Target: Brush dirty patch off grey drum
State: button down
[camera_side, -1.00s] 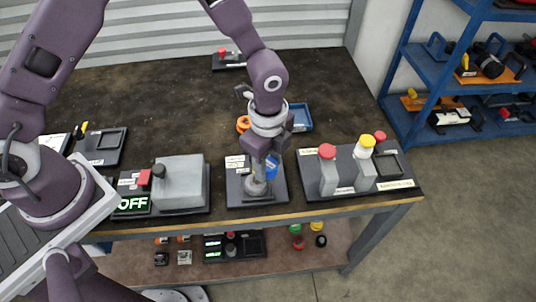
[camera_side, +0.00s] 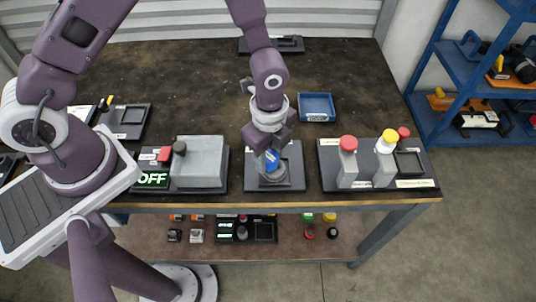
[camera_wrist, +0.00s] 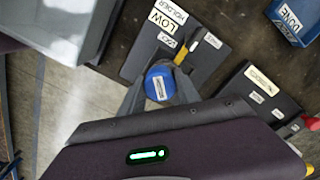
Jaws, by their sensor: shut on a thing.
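My gripper (camera_side: 270,152) points down over the middle black board (camera_side: 292,153) and is shut on a blue labelled piece (camera_side: 272,160). The wrist view shows that piece as a round blue top (camera_wrist: 160,83) with a white label, between the grey fingers. Just below it in the side view is a grey round part (camera_side: 273,179) low on the board. I cannot tell whether that is the drum, or whether the blue piece touches it. No dirty patch or brush bristles can be made out; the gripper hides part of this spot.
Left is a grey block (camera_side: 200,160) on a board with an OFF display (camera_side: 153,180). A blue tray (camera_side: 317,94) lies behind. The table's front edge (camera_side: 330,206) is close.

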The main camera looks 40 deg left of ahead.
jog(key=shift+w+d, duration=1.4)
jog(key=shift+w+d+r, duration=0.15)
notch_tip(320, 180, up, 8)
